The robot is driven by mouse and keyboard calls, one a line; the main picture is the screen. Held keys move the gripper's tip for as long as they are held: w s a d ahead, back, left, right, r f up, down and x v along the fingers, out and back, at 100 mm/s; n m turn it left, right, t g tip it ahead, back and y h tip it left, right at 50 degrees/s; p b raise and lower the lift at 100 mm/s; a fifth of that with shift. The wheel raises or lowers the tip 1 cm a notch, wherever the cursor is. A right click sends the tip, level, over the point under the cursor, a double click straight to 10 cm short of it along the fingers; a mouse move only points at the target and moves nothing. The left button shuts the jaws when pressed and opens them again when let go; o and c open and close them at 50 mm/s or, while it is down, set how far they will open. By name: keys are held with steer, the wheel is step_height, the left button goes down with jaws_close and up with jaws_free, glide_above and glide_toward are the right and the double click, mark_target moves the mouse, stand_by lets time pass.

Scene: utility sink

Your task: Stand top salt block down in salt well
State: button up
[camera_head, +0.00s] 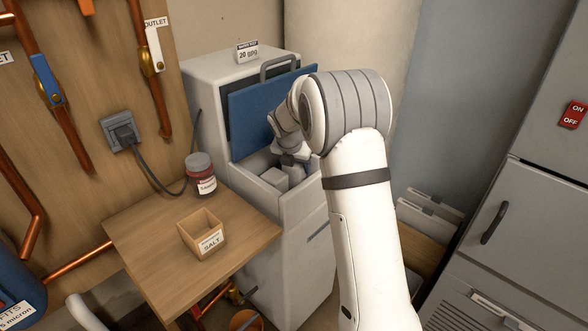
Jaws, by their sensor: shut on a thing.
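The salt well (312,192) is the open top compartment of the pale grey cabinet, with its blue lid (252,112) raised behind. My gripper (293,161) points down into the well's mouth, partly hidden by my own arm. It is shut on a whitish salt block (295,174) that shows just below the fingers. Another pale block (269,179) lies at the left inside the well. The well's floor, the held block's lower end and any contact with the walls are hidden.
A wooden table (150,240) stands left of the cabinet. It carries an open wooden box labelled SALT (203,236) and a lidded jar (200,174). A grey cabinet (500,210) stands at the right. Pipes and a plugged socket (122,132) are on the left wall.

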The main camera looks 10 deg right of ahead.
steer(key=shift+r, duration=0.1)
steer(key=o, duration=1.5)
steer(key=shift+c, duration=0.2)
